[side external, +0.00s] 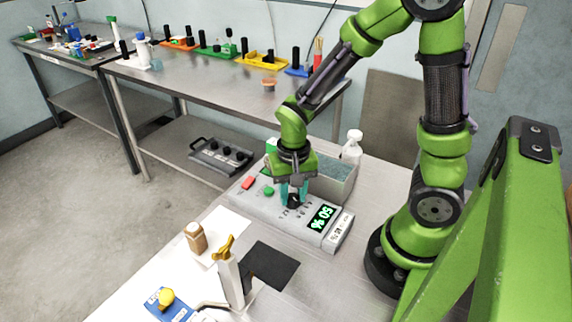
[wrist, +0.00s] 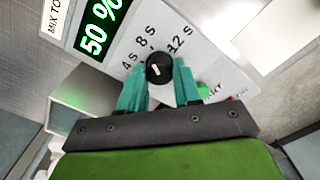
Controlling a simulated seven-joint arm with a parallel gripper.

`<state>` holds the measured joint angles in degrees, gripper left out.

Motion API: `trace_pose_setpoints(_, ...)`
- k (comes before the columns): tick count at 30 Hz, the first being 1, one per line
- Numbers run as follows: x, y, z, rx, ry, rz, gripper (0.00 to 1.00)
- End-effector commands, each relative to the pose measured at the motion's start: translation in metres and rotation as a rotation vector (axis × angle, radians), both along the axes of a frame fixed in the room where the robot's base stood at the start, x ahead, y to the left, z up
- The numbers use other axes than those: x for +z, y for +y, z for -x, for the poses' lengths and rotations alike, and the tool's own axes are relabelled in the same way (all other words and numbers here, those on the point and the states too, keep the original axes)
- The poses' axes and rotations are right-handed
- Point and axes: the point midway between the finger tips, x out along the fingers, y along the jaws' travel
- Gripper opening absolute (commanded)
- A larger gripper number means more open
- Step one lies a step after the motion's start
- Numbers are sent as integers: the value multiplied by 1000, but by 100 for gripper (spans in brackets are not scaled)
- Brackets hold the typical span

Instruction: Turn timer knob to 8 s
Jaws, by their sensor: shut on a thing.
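The black timer knob (wrist: 159,68) sits on the light grey control box, with labels 4 s, 8 s and 12 s around its upper side in the wrist view. A short white mark shows on its face; I cannot tell exactly which label it lines up with. My gripper (wrist: 159,82) has its teal fingers on both sides of the knob, shut on it. In the side view my gripper (side external: 294,194) reaches down onto the control box (side external: 265,208), largely hiding the knob. The green display (wrist: 99,28) reads 50 %; it also shows in the side view (side external: 322,217).
A red button (side external: 248,183) and a green button (side external: 268,190) lie left of my gripper on the box. A grey bin (side external: 341,188) and a white bottle (side external: 352,146) stand behind.

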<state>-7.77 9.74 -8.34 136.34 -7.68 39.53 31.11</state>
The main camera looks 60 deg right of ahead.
Motion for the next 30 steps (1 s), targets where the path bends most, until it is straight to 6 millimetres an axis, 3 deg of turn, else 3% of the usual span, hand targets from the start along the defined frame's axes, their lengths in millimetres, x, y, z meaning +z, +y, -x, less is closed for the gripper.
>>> trace_pose_setpoints(15, 1, 0, 0, -23, -1, -1, 2)
trace_pose_setpoints(16, 1, 0, 0, -23, -1, -1, 34)
trace_pose_setpoints(21, 1, 0, 0, -22, -1, -1, 58)
trace_pose_setpoints(30, 2, 0, 0, -21, -1, -1, 58)
